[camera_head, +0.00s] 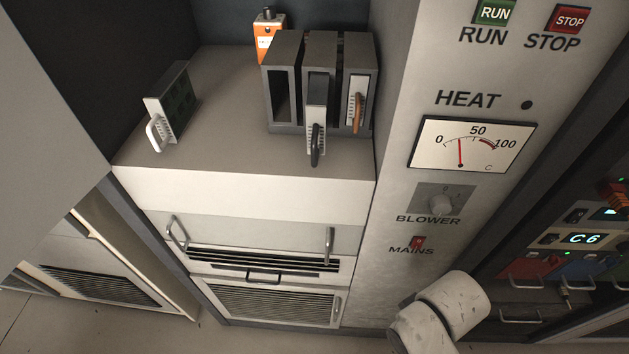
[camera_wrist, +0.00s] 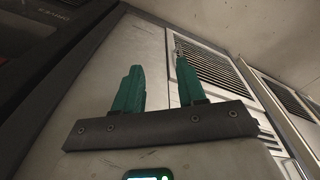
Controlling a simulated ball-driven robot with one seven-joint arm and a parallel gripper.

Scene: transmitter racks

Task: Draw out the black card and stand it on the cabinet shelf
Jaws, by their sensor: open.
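The card with the black handle (camera_head: 316,145) stands in the middle of the dark grey card rack (camera_head: 285,129) in the head view. Its pale front panel sticks out further forward than the card beside it. The cabinet shelf (camera_head: 220,120) is the grey surface under the rack, with bare room left of it. My gripper shows only in the wrist view, where its two teal fingers (camera_wrist: 158,62) are apart with nothing between them. It faces a pale panel and a vented front, away from any card.
A card with a white handle (camera_head: 168,108) stands upright on the shelf's left. A card with a brown handle (camera_head: 357,108) sits in the rack's right slot; the left slot looks empty. An orange box (camera_head: 268,32) stands behind. The gauge panel (camera_head: 472,145) rises on the right.

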